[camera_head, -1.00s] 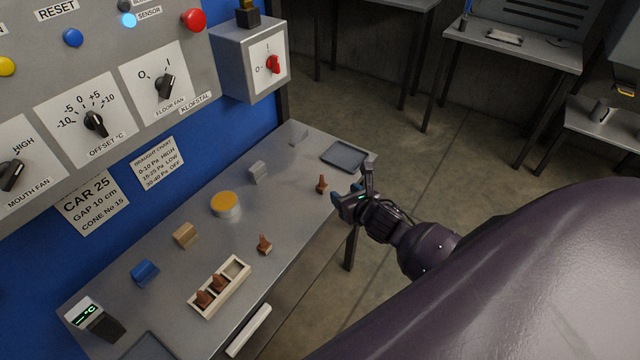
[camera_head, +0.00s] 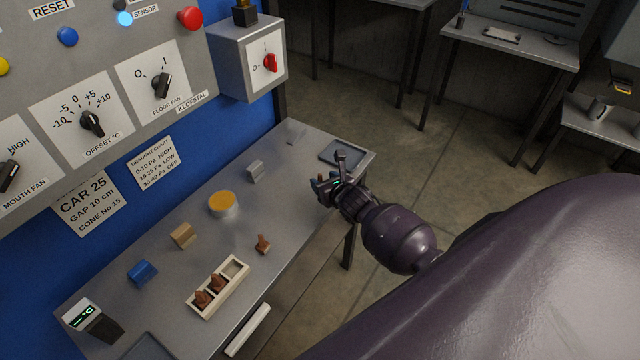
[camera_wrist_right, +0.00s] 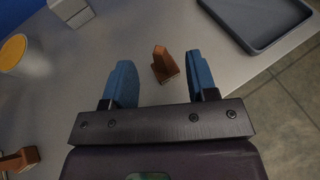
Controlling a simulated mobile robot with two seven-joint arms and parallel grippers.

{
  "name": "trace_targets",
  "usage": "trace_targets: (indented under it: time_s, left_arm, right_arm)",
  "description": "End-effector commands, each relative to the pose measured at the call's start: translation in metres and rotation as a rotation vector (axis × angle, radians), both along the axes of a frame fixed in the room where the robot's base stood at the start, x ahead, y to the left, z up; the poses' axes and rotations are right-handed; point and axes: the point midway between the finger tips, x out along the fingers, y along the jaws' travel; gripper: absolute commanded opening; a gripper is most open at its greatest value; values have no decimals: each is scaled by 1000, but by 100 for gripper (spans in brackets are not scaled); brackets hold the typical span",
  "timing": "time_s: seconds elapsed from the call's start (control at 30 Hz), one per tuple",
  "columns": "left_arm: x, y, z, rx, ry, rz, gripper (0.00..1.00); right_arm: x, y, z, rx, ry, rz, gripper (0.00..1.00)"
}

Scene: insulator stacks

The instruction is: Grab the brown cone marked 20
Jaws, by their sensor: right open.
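A small brown cone (camera_wrist_right: 165,66) stands on the grey bench and shows between the fingertips in the right wrist view, touching neither finger. No number on it can be read. In the head view my right gripper hides most or all of it. My right gripper (camera_head: 326,184) is open with blue fingers, at the bench's right end. Another brown cone (camera_head: 262,244) stands alone nearer the rack, and two more, a first (camera_head: 217,282) and a second (camera_head: 202,299), sit in the cream rack (camera_head: 234,290). My left gripper is not in view.
A dark grey tray (camera_head: 327,153) lies at the bench's far right corner, close to my gripper. A grey block (camera_head: 255,171), an orange-topped round tin (camera_head: 222,205), a tan block (camera_head: 183,236) and a blue block (camera_head: 142,272) stand along the back. The control panel rises behind.

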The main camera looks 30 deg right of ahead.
Motion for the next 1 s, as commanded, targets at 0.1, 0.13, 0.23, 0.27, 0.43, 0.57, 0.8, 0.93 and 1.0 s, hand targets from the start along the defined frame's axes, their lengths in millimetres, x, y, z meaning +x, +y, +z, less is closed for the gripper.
trace_targets:
  time_s: [0.1,0.13,0.23,0.27,0.43,0.57,0.8,0.93,1.0]
  left_arm:
    - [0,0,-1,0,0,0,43]
    - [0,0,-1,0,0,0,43]
    - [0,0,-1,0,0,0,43]
    - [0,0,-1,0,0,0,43]
    - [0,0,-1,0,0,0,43]
    - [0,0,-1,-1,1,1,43]
    - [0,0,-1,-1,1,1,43]
    - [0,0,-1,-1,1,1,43]
    - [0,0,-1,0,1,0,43]
  right_arm:
    - [10,-1,-5,0,1,-1,53]
    - [12,-2,-5,0,1,-1,53]
    - [15,-2,-6,1,0,-1,53]
    - [15,-2,-7,0,0,-1,53]
    - [15,-2,-7,0,1,-1,53]
    - [15,-2,-7,0,1,-1,39]
    - [15,-2,-7,-1,1,-1,2]
    - [15,-2,-6,-1,0,-1,0]
    - [15,-2,-6,-1,0,-1,0]
